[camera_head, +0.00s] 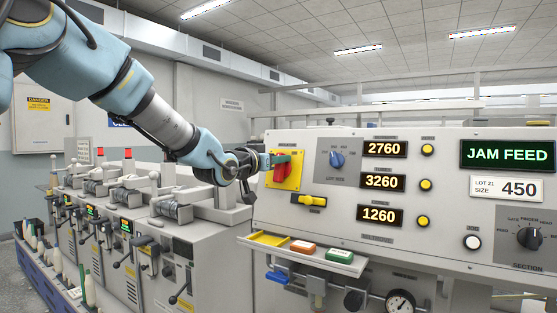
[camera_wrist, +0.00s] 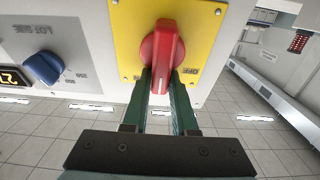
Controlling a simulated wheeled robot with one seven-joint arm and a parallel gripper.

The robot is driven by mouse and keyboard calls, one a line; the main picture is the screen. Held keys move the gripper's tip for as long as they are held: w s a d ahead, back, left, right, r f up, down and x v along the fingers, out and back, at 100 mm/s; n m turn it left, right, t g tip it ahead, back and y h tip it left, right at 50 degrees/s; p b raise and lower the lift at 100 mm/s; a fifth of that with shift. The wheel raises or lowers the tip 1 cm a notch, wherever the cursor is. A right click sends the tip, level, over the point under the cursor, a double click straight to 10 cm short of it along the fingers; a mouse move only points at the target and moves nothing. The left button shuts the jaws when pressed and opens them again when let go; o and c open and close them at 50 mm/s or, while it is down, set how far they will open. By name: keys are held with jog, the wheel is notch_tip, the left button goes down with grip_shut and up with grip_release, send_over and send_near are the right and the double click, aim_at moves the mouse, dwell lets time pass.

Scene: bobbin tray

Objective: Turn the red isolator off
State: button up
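The red isolator (camera_wrist: 165,45) is a red rotary handle on a yellow plate (camera_wrist: 203,18), on the left part of the control panel. In the wrist view the handle stands nearly upright in the picture, with an upside-down OFF label to its lower right. In the head view the isolator (camera_head: 281,170) is partly covered by my gripper (camera_head: 277,160). My gripper's green fingers (camera_wrist: 163,80) are at the handle's near end, one on each side, and look closed on it. The exact contact is hard to see.
A blue knob (camera_head: 337,159) is right of the isolator, and a yellow switch (camera_head: 313,201) is below it. A shelf (camera_head: 345,262) with coloured blocks juts out under the panel. A display (camera_head: 507,154) reads JAM FEED. Bobbin machines (camera_head: 125,235) stand at left.

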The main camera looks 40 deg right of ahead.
grip_shut()
jog(key=shift+n, duration=0.4)
jog(key=n+b, duration=0.1)
jog(key=n, duration=0.1)
jog(key=n+t+b, duration=0.1)
jog(key=n, duration=0.1)
jog(key=shift+w+a+f+y, duration=0.1)
jog(key=shift+w+f+y, duration=0.1)
jog(key=shift+w+y, duration=0.15)
jog(key=shift+w+a+f+n+t+y+b, duration=0.25)
jog(key=shift+n+y+b, duration=0.35)
jog(key=shift+n, duration=1.95)
jog(key=shift+w+a+f+n+t+y+b, duration=0.15)
jog(key=shift+f+n+t+y+b, duration=0.35)
jog(key=shift+n, duration=2)
jog(key=shift+w+a+f+n+t+y+b, duration=0.2)
jog(key=shift+n+y+b, duration=0.5)
jog(key=shift+n, duration=1.85)
jog(key=shift+w+d, duration=0.1)
jog(key=shift+d, duration=0.05)
